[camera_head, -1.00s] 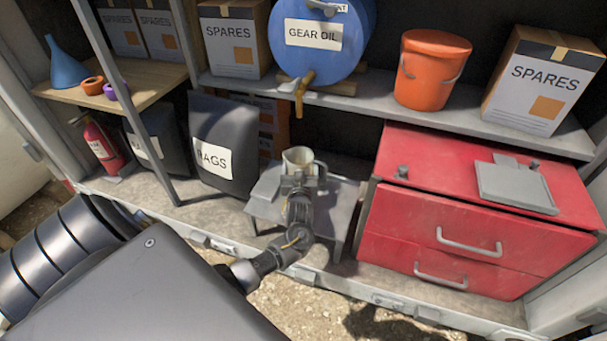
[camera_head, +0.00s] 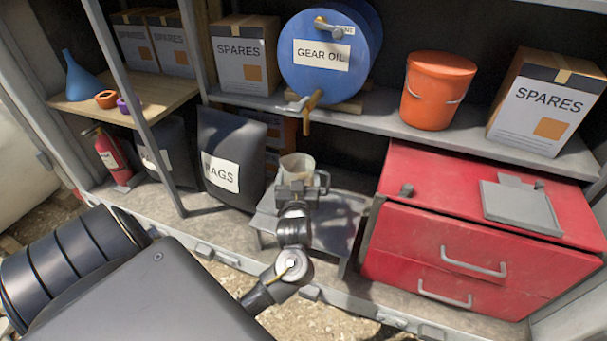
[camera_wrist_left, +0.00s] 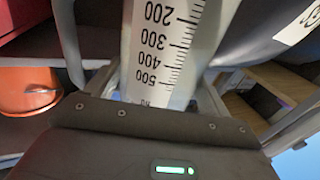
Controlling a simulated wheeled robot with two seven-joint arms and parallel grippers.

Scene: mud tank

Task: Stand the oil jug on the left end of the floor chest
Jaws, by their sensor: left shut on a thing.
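The oil jug (camera_head: 297,163) is a pale, see-through measuring jug with a grey handle on its right, upright in the head view. My left gripper (camera_head: 296,187) is shut on it, in front of and above a low grey stand (camera_head: 335,222). In the left wrist view the jug (camera_wrist_left: 165,45) shows its black scale upside down, close to the gripper. The floor chest (camera_head: 440,215) is red with two drawers, to the right of the jug. A small dark knob-like item (camera_head: 406,190) is on its left end. My right gripper is out of view.
A grey plate (camera_head: 520,207) lies on the chest's right part. A black rags bag (camera_head: 228,150) stands left of the jug.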

